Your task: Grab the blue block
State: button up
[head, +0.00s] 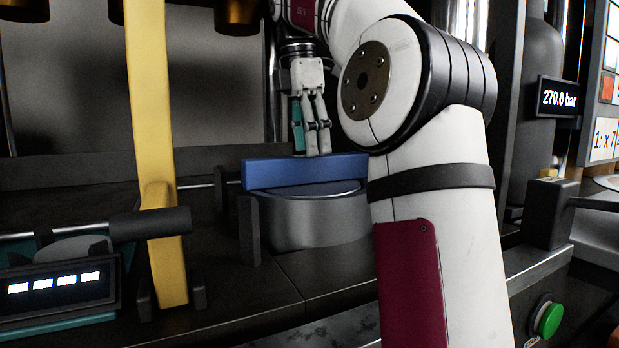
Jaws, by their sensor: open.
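The blue block (300,171) is a long flat bar lying across the top of a round grey metal pot (310,222). Its right end is hidden behind my white arm. My gripper (312,152) points down just above or behind the middle of the block's upper edge. I cannot tell whether the fingertips touch the block. The gripper is open and nothing shows between its fingers.
A tall yellow bar (160,215) stands upright to the left. A dark horizontal cylinder (150,222) and a lit display box (60,287) are at lower left. Dark posts (249,230) flank the pot. At right are a pressure display (559,98) and a green button (548,318).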

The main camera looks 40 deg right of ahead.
aim_at(310, 159)
jog(key=shift+s+d+f+b, duration=0.1)
jog(key=shift+s+f+b, duration=0.05)
jog(key=shift+f+b, duration=1.55)
jog(key=shift+f+p, duration=0.2)
jog(key=shift+p, duration=0.1)
jog(key=shift+r, duration=0.1)
grip_shut()
